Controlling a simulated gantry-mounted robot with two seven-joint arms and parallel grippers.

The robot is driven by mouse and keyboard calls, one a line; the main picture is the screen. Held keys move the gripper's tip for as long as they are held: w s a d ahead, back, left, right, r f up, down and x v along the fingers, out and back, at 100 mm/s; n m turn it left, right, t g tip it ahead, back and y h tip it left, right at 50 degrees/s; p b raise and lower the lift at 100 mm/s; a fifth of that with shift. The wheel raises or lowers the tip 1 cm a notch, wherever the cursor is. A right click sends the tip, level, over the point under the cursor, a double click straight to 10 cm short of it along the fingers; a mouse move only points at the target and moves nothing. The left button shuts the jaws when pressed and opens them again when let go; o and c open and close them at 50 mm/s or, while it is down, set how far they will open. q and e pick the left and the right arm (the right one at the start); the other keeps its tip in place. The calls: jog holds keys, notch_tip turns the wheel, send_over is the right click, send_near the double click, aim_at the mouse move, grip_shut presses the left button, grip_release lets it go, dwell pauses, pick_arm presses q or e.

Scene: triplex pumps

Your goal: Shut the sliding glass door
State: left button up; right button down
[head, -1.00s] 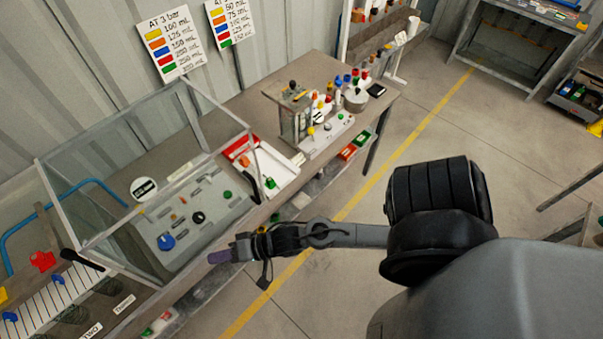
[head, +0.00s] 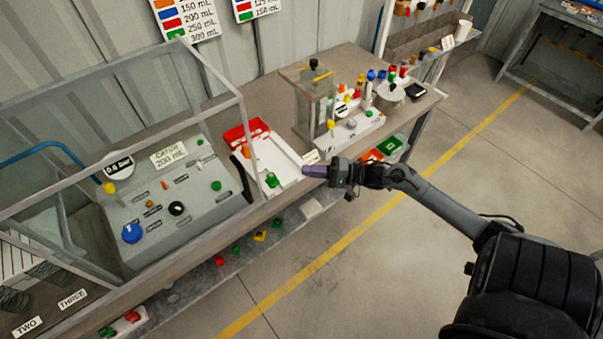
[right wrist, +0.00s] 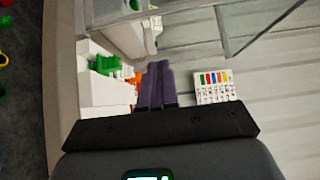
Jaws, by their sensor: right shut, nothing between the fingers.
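The glass enclosure (head: 211,72) has clear panes in a grey frame and stands over a grey control panel at the left of the bench. A black handle (head: 242,178) is upright at its front right corner. I cannot tell from the clear panes how far the sliding door stands open. My right gripper (head: 308,171) has purple fingertips, shut and empty, right of the handle and apart from it, near the bench's front edge. The fingertips (right wrist: 157,82) also show in the right wrist view, with glass panes (right wrist: 235,30) beyond. My left gripper is not in view.
A white tray (head: 279,155) with red and green parts lies between the enclosure and a small pump unit (head: 350,128) with coloured knobs. A lower shelf (head: 200,280) holds small coloured parts. The floor in front of the bench (head: 370,255) is clear.

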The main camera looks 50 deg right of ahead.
jog(key=s+a+x, duration=0.1)
jog(key=a+x, duration=0.1)
jog(key=x, duration=0.9)
jog(key=shift+a, duration=0.4)
jog(key=shift+w+a, duration=0.1)
